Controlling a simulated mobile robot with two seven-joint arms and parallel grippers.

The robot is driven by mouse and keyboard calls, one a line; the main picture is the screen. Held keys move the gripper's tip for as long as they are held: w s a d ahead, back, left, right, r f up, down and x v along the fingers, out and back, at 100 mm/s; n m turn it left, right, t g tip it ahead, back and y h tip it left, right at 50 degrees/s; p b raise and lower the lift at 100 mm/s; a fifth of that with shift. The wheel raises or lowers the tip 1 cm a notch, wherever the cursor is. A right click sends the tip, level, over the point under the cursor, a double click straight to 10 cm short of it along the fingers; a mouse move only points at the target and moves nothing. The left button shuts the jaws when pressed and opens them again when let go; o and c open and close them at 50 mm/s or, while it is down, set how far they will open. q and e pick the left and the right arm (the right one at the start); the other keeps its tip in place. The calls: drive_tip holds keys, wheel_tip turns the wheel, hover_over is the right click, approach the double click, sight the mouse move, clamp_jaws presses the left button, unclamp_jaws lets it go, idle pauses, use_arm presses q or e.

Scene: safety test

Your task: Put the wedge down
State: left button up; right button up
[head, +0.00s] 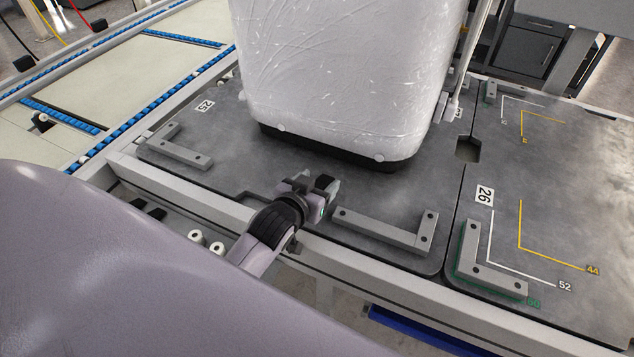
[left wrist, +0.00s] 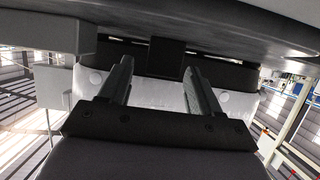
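My left gripper (head: 316,184) is low over the grey plate, in front of the white film-wrapped load (head: 340,75) with a black base (head: 330,150). In the left wrist view its two fingers (left wrist: 159,70) stand apart, with nothing visibly clamped between them. Beyond the fingertips, a dark square block (left wrist: 166,58) shows against the black base. I cannot tell whether this block is the wedge or part of the base. No wedge is clearly recognisable in the head view. My right gripper is not in view.
The grey plate (head: 225,130) carries raised corner brackets, one (head: 385,230) right of my left gripper and one (head: 175,150) at the left. Another bracket (head: 490,270) stands by marker 26. The right plate (head: 575,180) is largely clear. A conveyor (head: 130,70) runs at the upper left.

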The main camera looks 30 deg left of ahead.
use_arm(q)
drive_tip(key=shift+s+f, duration=0.15)
drive_tip(key=shift+f, duration=0.2)
drive_tip(key=shift+r, duration=0.3)
drive_tip(key=shift+s+r+p, duration=0.15)
drive_tip(key=shift+r+p, duration=0.1)
drive_tip(key=shift+p, duration=0.05)
drive_tip(key=p+v, duration=0.1)
drive_tip(key=v, duration=0.8)
drive_tip(key=shift+s+r+p, duration=0.3)
drive_tip(key=shift+r+p, duration=0.05)
drive_tip(key=shift+s+r, duration=0.25)
drive_tip(key=shift+s, duration=0.3)
drive_tip(key=s+d+f+m+g+h, duration=0.2)
drive_tip(key=s+d+f+g+h, duration=0.1)
drive_tip(key=s+f, duration=0.6)
drive_tip(key=shift+d+f+m, duration=0.4)
drive_tip(key=shift+d+f, duration=0.4)
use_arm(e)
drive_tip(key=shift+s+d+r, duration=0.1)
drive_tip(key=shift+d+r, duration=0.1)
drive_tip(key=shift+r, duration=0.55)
use_arm(q)
drive_tip(key=shift+r, duration=0.1)
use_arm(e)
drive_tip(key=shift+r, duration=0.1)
